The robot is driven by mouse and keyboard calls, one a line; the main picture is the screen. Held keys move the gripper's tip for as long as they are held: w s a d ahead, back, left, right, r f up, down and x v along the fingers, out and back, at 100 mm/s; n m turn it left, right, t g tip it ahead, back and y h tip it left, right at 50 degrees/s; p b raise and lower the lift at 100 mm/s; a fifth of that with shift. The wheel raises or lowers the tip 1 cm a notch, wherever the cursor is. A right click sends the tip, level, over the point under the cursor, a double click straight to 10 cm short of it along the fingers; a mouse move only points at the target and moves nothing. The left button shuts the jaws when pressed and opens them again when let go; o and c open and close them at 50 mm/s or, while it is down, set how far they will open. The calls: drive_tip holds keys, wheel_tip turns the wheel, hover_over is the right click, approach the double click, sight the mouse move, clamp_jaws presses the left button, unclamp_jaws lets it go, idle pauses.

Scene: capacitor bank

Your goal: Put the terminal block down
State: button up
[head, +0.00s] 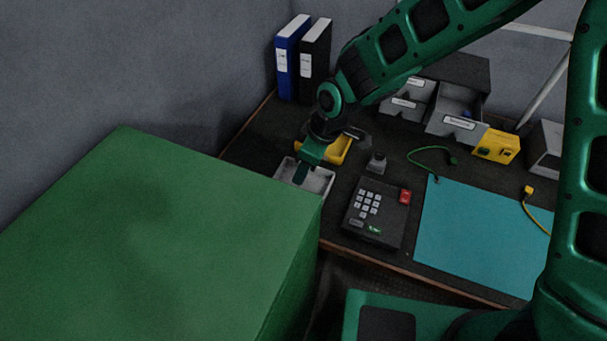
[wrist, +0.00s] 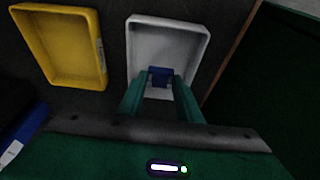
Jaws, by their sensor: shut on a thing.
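My gripper (wrist: 159,88) is shut on the terminal block (wrist: 159,73), a small blue piece between its green fingertips in the wrist view. The block is over the near end of a white tray (wrist: 140,24). I cannot tell whether it touches the tray floor. In the head view my gripper (head: 303,174) reaches down at the white tray (head: 325,183), and the block is hidden there. The tray is partly hidden behind a large green box shape.
A yellow tray (wrist: 97,70) lies left of the white one in the wrist view. The large green block (head: 150,220) stands close in front of the tray. A keypad (head: 378,210), a teal mat (head: 480,235) and binders (head: 302,60) are also on the dark bench.

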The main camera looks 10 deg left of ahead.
drive_tip(key=shift+f, duration=1.55)
drive_tip(key=shift+f, duration=0.1)
drive_tip(key=o, duration=1)
drive_tip(key=v, duration=1.2)
